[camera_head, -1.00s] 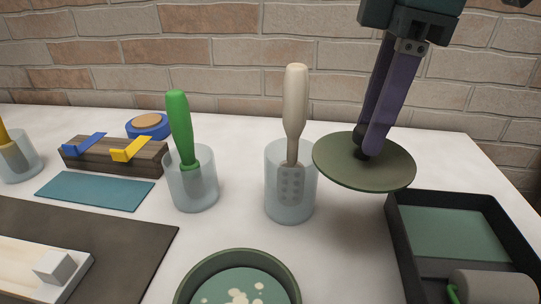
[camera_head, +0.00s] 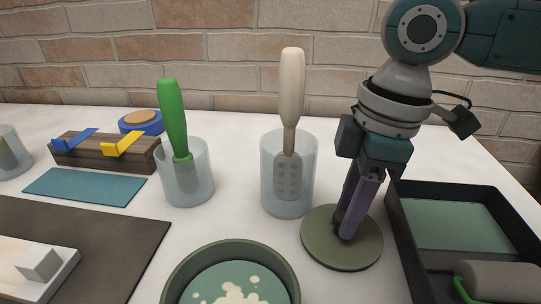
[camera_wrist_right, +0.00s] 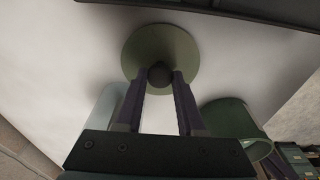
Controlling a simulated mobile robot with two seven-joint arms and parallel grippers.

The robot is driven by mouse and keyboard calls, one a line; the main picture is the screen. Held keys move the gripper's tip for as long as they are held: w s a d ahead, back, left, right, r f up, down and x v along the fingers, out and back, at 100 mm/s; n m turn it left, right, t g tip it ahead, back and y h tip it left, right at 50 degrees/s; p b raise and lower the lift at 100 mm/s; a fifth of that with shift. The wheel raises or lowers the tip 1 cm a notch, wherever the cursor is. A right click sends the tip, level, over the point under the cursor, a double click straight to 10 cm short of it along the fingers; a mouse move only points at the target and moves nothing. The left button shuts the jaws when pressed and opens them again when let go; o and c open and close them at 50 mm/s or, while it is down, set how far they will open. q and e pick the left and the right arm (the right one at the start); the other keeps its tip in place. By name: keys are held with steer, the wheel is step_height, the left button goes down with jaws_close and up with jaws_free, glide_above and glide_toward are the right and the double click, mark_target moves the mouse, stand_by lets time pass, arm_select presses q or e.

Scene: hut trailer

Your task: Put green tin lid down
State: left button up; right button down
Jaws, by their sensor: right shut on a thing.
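The green tin lid (camera_head: 325,250) is a round, dull green disc with a dark knob. It lies flat at or just above the white table, between the clear cup with the cream-handled tool and the black tray; I cannot tell if it touches the table. My right gripper (camera_head: 346,228) is above it, fingers pointing down, shut on the knob. In the right wrist view the lid (camera_wrist_right: 178,50) shows beyond the fingers (camera_wrist_right: 159,78), with the knob between them. The open green tin (camera_head: 180,272) stands at the front, with pale bits inside. My left gripper is not in view.
A clear cup (camera_head: 268,190) holds a cream-handled tool (camera_head: 291,90). Another clear cup (camera_head: 200,190) holds a green-handled tool (camera_head: 173,115). A black tray (camera_head: 408,262) with a roller (camera_head: 500,282) stands at the right. A brick wall (camera_head: 230,70) closes the back.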

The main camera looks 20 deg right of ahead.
steer(key=shift+f, duration=0.1)
steer(key=c, duration=0.5)
jaws_free()
steer(key=shift+r, duration=0.2)
steer(key=r, duration=0.4)
steer(key=r+p, duration=0.1)
steer(key=r, duration=0.3)
steer(key=d+r+p, duration=0.1)
steer(key=r, duration=0.3)
steer(key=shift+s+d, duration=0.1)
steer(key=shift+s, duration=0.25)
steer(key=shift+f, duration=0.1)
